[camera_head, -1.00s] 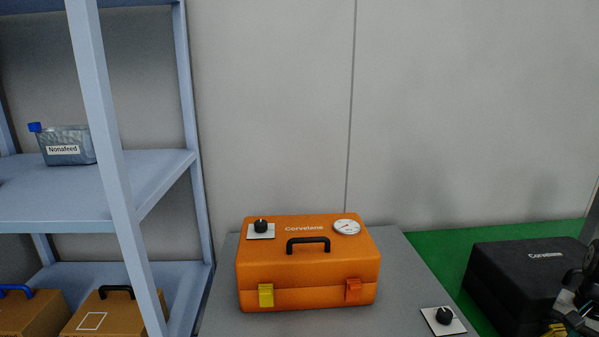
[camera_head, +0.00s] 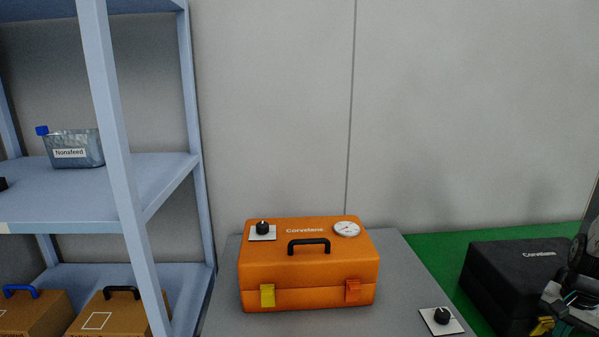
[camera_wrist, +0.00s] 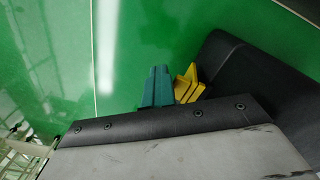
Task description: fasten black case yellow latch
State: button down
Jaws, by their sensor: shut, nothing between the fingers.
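The black case (camera_head: 512,272) stands on the green surface at the right of the head view. Its dark side also fills the right of the wrist view (camera_wrist: 255,75). Its yellow latch (camera_head: 542,325) shows low on the front, and in the wrist view (camera_wrist: 188,84) it juts out from the case as angled yellow pieces. I cannot tell whether it is fastened. My gripper (camera_wrist: 155,84) has teal fingers, shut and empty, just left of the latch. In the head view my gripper (camera_head: 562,308) is partly hidden by my arm, close in front of the case.
An orange case (camera_head: 310,270) with a yellow and an orange latch stands on the grey table (camera_head: 400,290). A black knob on a white plate (camera_head: 441,320) lies near that table's right edge. The green surface (camera_wrist: 50,60) left of my fingers is clear.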

jog(key=shift+w+a+f, duration=0.1)
jog(key=shift+w+f, duration=0.15)
jog(key=shift+w, duration=0.75)
jog(key=shift+w+f, duration=0.1)
jog(key=shift+f, duration=0.05)
jog(key=shift+s+f, duration=0.3)
jog(key=shift+s, duration=0.15)
jog(key=shift+s+d+r, duration=0.1)
jog(key=shift+s, duration=0.4)
jog(key=shift+s+d+r, duration=0.1)
jog(key=shift+s, duration=0.4)
notch_tip(320, 180, up, 8)
jog(key=shift+s, duration=0.15)
